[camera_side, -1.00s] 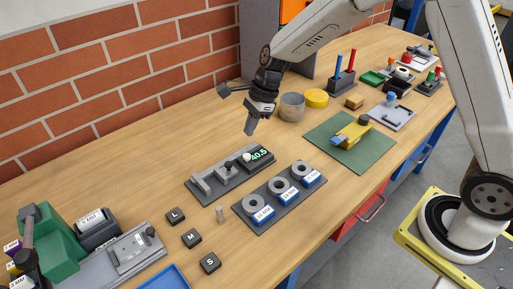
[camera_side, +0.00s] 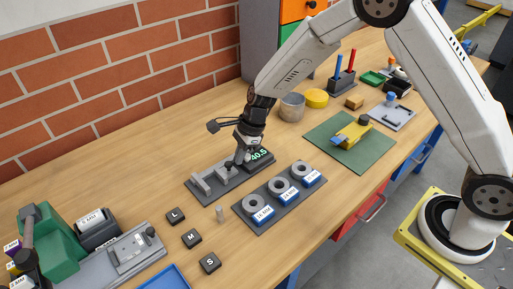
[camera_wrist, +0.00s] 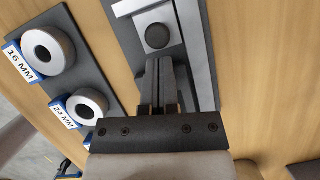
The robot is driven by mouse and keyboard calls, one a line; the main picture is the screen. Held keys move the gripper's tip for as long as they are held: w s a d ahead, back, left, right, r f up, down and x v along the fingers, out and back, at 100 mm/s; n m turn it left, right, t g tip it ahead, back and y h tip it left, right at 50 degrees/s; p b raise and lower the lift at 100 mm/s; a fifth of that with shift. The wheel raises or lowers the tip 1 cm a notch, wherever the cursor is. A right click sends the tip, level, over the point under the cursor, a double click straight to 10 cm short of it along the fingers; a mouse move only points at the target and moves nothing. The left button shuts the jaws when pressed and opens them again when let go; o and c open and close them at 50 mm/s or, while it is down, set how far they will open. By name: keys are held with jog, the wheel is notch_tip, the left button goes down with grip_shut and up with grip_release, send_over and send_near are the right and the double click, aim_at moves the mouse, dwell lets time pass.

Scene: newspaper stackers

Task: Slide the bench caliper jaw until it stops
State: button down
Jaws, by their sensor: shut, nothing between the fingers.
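The bench caliper (camera_side: 198,193) is a grey plate with upright jaws (camera_side: 202,183) at its left part and a dark display (camera_side: 260,155) reading 40.5 at its right end. My gripper (camera_side: 239,161) is shut and empty, pointing down low over the caliper between the jaws and the display. In the wrist view the shut fingers (camera_wrist: 160,66) lie just below a round dark knob (camera_wrist: 157,37) on the sliding jaw's light grey block (camera_wrist: 132,8). Whether they touch it I cannot tell. The display is out of the wrist view.
A grey tray (camera_side: 239,206) with several rings and blue size labels lies beside the caliper; it also shows in the wrist view (camera_wrist: 85,50). A small peg (camera_side: 220,214) and black keys L (camera_side: 175,216), M (camera_side: 191,238) and S (camera_side: 210,262) lie on the wood.

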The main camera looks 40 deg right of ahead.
aim_at(227, 166)
jog(key=shift+a, duration=2.25)
jog(key=shift+r, duration=0.1)
jog(key=shift+s+d+r, duration=0.7)
jog(key=shift+d+r, duration=3.35)
jog(key=shift+r, duration=0.6)
jog(key=shift+x, duration=4.8)
jog(key=a, duration=0.2)
jog(key=shift+w+a+f, duration=0.2)
jog(key=shift+a, duration=0.1)
jog(key=shift+w+a, duration=0.15)
jog(key=shift+a, duration=0.55)
